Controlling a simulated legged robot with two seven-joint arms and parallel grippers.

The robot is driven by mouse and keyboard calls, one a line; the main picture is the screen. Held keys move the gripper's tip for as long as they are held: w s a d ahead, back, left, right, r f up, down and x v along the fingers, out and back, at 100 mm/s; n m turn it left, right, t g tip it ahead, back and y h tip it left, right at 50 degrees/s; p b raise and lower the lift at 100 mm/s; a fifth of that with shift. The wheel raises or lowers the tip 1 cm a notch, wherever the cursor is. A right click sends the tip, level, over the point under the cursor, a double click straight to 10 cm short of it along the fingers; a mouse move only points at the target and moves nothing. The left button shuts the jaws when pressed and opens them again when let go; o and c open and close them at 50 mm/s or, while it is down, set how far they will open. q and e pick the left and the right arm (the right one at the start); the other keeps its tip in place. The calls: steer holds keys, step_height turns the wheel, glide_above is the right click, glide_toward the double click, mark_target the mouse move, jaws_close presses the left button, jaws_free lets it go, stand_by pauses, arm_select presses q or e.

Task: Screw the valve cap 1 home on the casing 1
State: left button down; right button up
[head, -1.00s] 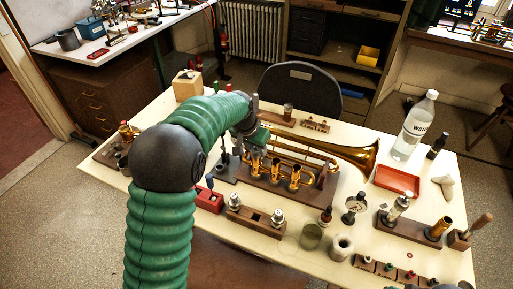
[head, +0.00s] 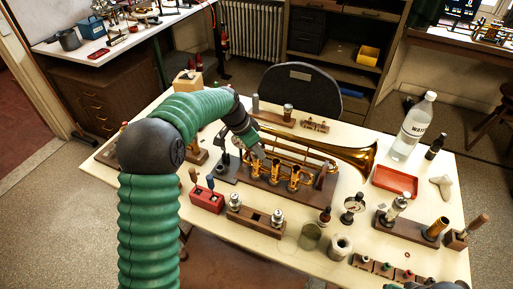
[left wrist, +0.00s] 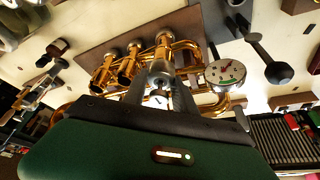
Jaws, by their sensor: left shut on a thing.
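The brass horn (head: 320,150) lies in a wooden holder on the table, its bell to the right. Several valve casings stand up from it, including the middle one (head: 275,172) and the right one (head: 293,178). My left gripper (head: 258,154) is at the leftmost casing (head: 256,168), fingers pointing down at its top. In the left wrist view the fingers (left wrist: 160,82) are shut on a small silvery piece, apparently the valve cap (left wrist: 160,72), in line with that casing. I cannot tell whether the cap touches the casing's rim. My right gripper is not seen.
A red block with screwdrivers (head: 207,201) and a wooden block with silver parts (head: 256,222) stand in front of the horn. A red tray (head: 397,180) and a water bottle (head: 413,128) are at right.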

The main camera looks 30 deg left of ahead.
arm_select(q)
steer(key=m+g+h+p, duration=0.1)
steer(key=m+p, duration=0.1)
steer(key=m, duration=0.1)
steer(key=shift+r+m+p, duration=0.1)
steer(key=shift+m+p, duration=0.2)
steer(key=shift+m, duration=0.4)
steer(key=shift+m+p, duration=0.4)
steer(key=shift+p, duration=0.3)
steer(key=shift+m+g+h+p, duration=0.4)
steer(key=shift+m+g+p, duration=0.5)
steer(key=shift+m+p, duration=0.85)
steer(key=shift+m, duration=0.35)
